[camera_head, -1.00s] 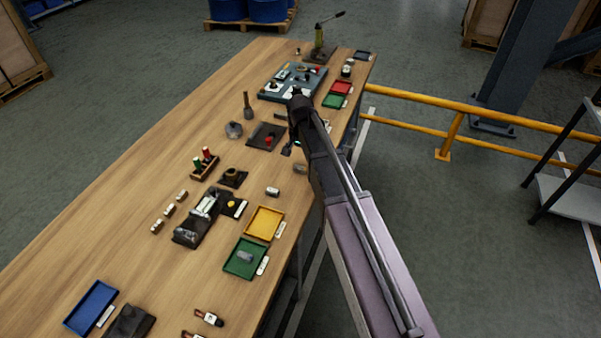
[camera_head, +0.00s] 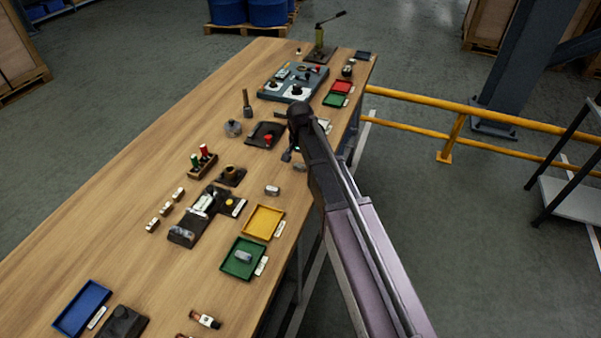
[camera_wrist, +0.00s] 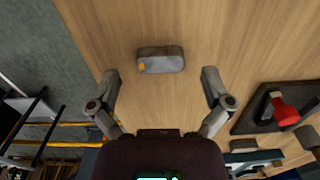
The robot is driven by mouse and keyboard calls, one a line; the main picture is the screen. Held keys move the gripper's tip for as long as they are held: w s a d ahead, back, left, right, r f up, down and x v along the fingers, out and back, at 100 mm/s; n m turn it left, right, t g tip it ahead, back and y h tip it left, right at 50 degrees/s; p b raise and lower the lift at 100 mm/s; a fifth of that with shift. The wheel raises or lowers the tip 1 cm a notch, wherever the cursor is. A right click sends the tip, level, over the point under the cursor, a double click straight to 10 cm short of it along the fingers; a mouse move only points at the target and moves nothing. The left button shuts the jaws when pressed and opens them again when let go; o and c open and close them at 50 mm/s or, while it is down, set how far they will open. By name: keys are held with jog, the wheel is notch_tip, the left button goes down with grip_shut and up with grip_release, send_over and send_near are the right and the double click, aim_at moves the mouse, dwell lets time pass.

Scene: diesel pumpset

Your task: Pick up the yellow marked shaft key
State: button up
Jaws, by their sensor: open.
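The shaft key is a grey, round-ended block with a yellow-orange mark near its left end. In the wrist view the key (camera_wrist: 161,61) lies flat on the wood, just beyond and between my fingertips. My gripper (camera_wrist: 160,76) is open, with a finger to either side and clear wood between each finger and the key. In the head view my gripper (camera_head: 291,152) is small and dark beside the table's right edge. A grey piece (camera_head: 300,167) shows just below it, partly hidden by my arm; its mark cannot be made out there.
A similar grey piece (camera_head: 272,190) lies nearer on the table, and another sits in the green tray (camera_head: 230,269). A yellow tray (camera_head: 263,222) stands close by. A dark plate with a red knob (camera_wrist: 280,110) is right of my gripper in the wrist view.

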jog(key=shift+f+b, duration=0.5)
jog(key=shift+f, duration=0.3)
jog(key=c, duration=1.3)
